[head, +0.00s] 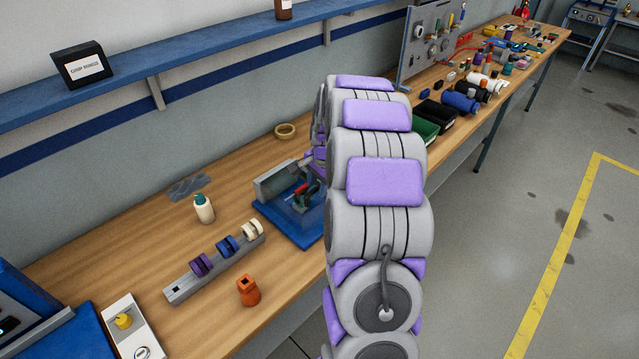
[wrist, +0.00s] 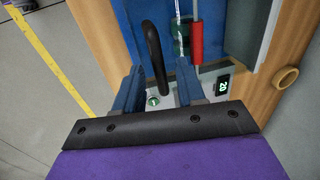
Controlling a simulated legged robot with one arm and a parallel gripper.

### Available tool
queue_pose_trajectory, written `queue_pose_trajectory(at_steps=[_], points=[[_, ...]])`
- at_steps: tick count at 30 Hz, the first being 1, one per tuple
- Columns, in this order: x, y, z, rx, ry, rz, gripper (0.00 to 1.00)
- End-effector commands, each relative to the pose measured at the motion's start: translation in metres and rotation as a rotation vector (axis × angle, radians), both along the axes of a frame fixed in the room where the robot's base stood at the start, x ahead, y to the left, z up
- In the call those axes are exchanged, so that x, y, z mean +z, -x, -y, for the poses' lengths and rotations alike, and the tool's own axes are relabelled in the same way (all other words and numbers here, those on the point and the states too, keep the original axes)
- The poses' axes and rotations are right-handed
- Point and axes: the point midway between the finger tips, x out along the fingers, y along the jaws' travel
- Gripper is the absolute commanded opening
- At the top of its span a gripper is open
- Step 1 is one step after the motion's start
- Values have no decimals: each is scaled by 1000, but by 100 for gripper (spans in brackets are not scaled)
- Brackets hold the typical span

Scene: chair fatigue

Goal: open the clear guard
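The test machine stands on a blue base (head: 290,222) with a grey housing (head: 278,180) on the workbench, partly hidden by my arm in the head view. The clear guard is hard to make out in either view; I cannot tell its edges or how far it is open. A black curved handle (wrist: 153,55) shows in the wrist view, perhaps the guard's. My gripper (wrist: 159,72) is open, its two blue fingers apart, with the handle showing between them. I cannot tell whether they touch it. In the head view my arm hides the fingers.
In the wrist view, a red cylinder (wrist: 196,43) and a small lit display (wrist: 222,85) are near the fingers. A tan ring (head: 285,131), a white bottle (head: 204,209), a rack of spools (head: 215,270) and an orange container (head: 248,291) stand on the workbench (head: 110,240).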

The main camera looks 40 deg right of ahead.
Motion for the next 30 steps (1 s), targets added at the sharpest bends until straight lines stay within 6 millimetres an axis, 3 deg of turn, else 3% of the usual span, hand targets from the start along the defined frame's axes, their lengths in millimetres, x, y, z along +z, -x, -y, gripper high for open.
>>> queue_pose_trajectory(at_steps=[12,30], points=[[-2,-1,8,1,-5,1,0],[2,-1,7,0,2,-8,0]])
